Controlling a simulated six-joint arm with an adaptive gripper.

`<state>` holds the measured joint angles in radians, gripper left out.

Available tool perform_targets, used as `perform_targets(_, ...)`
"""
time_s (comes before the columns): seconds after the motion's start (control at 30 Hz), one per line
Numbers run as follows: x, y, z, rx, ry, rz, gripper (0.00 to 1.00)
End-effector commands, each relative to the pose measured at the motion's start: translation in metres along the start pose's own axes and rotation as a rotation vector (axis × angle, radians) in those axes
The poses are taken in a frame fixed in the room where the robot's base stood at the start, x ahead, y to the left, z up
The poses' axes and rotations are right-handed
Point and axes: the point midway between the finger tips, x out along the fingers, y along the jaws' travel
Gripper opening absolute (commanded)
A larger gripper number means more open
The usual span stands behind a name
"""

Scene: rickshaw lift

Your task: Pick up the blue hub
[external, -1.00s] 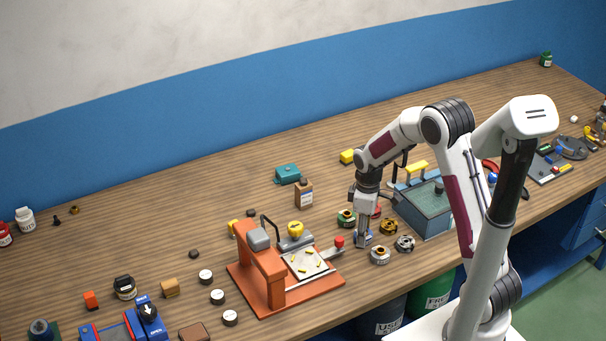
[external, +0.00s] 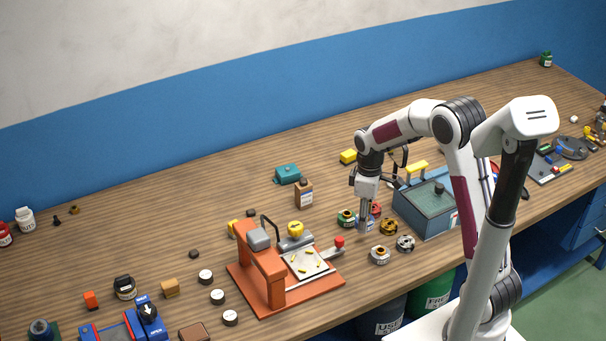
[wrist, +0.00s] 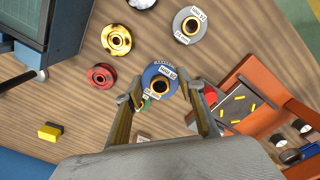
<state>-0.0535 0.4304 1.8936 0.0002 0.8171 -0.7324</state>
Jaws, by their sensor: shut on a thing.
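The blue hub (wrist: 161,84) has a blue rim, pale labels and a dark centre hole ringed in brass. In the wrist view it sits between the two fingertips of my gripper (wrist: 163,90), which is shut on it. In the external view my gripper (external: 366,226) points down and holds the hub above the bench; the hub itself is hard to make out there. A green hub (external: 347,217) is just left of the gripper, and a red hub (wrist: 101,76) is behind it.
An orange press (external: 262,262) stands to the left. A grey-blue basin (external: 426,214) is at the right. The bench behind is mostly free.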

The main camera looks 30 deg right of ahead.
Motion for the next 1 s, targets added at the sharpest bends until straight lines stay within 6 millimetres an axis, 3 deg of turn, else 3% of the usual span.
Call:
perform_targets(0.1,-0.019,0.001,-0.001,0.000,0.002,0.002,0.09)
perform_targets(0.33,-0.040,0.000,0.000,0.000,0.001,0.001,0.09)
perform_targets(1.0,-0.044,0.000,0.000,0.000,0.000,0.000,0.09)
